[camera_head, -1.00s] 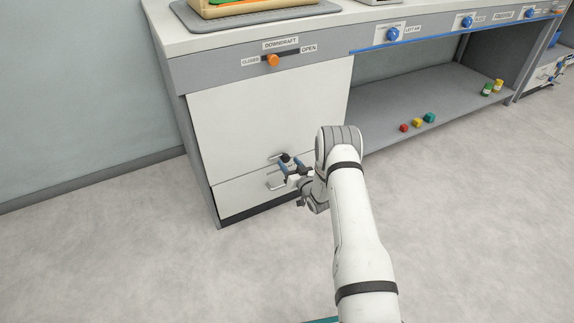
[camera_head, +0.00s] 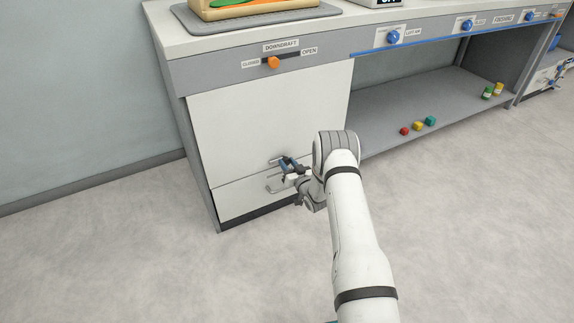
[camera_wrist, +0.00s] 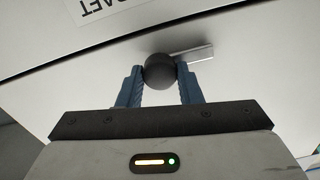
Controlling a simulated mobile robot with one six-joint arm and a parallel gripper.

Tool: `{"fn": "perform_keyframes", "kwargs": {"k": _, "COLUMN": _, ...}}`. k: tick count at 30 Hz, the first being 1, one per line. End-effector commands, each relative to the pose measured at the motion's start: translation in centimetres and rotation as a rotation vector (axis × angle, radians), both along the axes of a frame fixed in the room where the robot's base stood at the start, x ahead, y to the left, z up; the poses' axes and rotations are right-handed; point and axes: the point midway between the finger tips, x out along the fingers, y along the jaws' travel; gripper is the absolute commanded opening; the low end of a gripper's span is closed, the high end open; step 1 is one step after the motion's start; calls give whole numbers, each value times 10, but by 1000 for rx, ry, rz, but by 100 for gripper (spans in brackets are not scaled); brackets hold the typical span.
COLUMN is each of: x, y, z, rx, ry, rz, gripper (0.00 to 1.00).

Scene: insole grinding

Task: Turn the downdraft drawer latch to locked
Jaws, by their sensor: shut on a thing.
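My gripper (camera_wrist: 160,85) has its two blue fingers shut on the sides of a round black latch knob (camera_wrist: 160,70) in the wrist view. A short metal bar (camera_wrist: 194,54) sticks out from behind the knob to the right. In the head view my gripper (camera_head: 286,164) is at the white cabinet front, around the seam above the lower drawer (camera_head: 240,198). The fingers hide the knob there. The drawer's metal handle (camera_head: 274,188) is just below and left of the fingers. The drawer front looks flush with the cabinet. I cannot read any lock marking.
Above is an orange slider (camera_head: 274,62) between CLOSED and OPEN labels, under a DOWNDRAFT label (camera_head: 281,46). The floor around the cabinet is clear.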

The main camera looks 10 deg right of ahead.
Motion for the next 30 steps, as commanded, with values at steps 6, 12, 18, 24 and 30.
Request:
{"fn": "perform_keyframes", "kwargs": {"k": 6, "x": -1, "y": 1, "z": 0, "rx": -8, "ry": -2, "rz": 3, "gripper": 9}}
{"fn": "perform_keyframes", "kwargs": {"k": 12, "x": -1, "y": 0, "z": -1, "rx": -66, "ry": -21, "rz": 3, "gripper": 9}}
{"fn": "perform_keyframes", "kwargs": {"k": 18, "x": 0, "y": 1, "z": -2, "rx": -191, "ry": -62, "rz": 3, "gripper": 9}}
{"fn": "perform_keyframes", "kwargs": {"k": 24, "x": 0, "y": 1, "z": -2, "rx": -365, "ry": -119, "rz": 3, "gripper": 9}}
{"fn": "perform_keyframes", "kwargs": {"k": 30, "x": -1, "y": 2, "z": -3, "rx": -547, "ry": -178, "rz": 3, "gripper": 9}}
